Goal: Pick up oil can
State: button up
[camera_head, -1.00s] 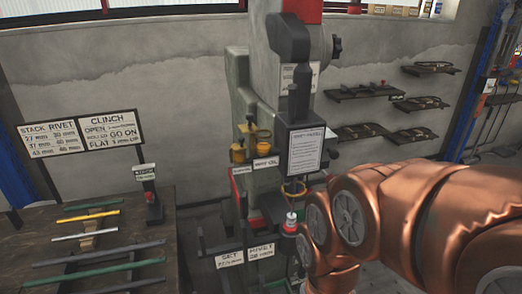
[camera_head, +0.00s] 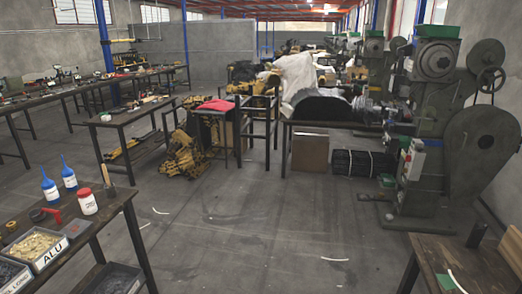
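Two blue bottles with thin pointed spouts and white labels stand upright on a dark table at the left: one (camera_head: 49,187) nearer the left edge, the other (camera_head: 68,174) just right of it. Their labels are too small to read, so I cannot tell whether either is the oil can. A white jar with a red lid (camera_head: 87,203) stands in front of them. No other clear oil can shows. My gripper and arm are out of view.
The left table (camera_head: 105,217) also bears a red-handled tool (camera_head: 46,215) and a bin marked ALU (camera_head: 45,257). Open grey floor (camera_head: 240,230) fills the middle. A green press (camera_head: 425,150) stands right; a table corner (camera_head: 478,262) juts in at lower right.

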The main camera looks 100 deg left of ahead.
aim_at(67, 174)
jog(key=u, duration=3.5)
jog(key=i, duration=3.75)
jog(key=u, duration=0.9)
